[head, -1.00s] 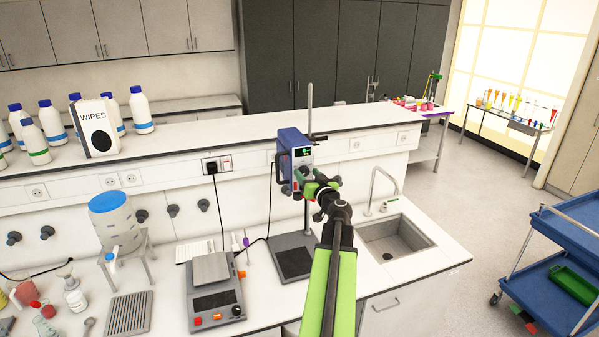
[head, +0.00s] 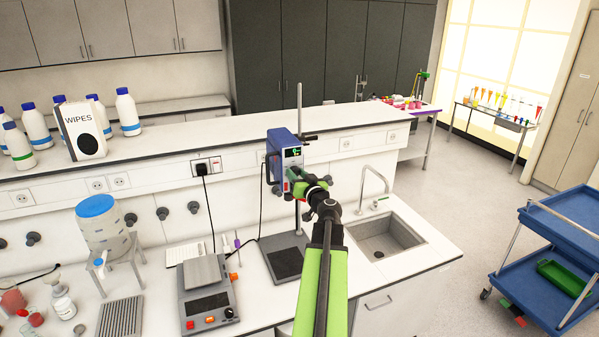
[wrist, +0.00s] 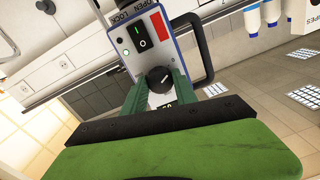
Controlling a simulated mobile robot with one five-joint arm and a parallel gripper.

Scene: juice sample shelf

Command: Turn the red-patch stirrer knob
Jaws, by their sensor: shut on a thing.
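The stirrer (head: 279,148) is a blue box with a pale front panel and a lit green display, mounted on a rod stand above a dark base plate. In the wrist view its panel shows a red patch (wrist: 160,24), a black rocker switch (wrist: 140,40) and a lit green light. The dark round knob (wrist: 158,79) with a white pointer mark sits below these. My gripper (wrist: 158,84) has its green fingers on both sides of the knob and is shut on it. In the head view my gripper (head: 297,187) is at the stirrer's front and hides the knob.
A sink (head: 386,238) with a tap lies to the right. A raised shelf with white bottles and a wipes box (head: 85,132) runs behind. A blue cart (head: 548,258) stands far right.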

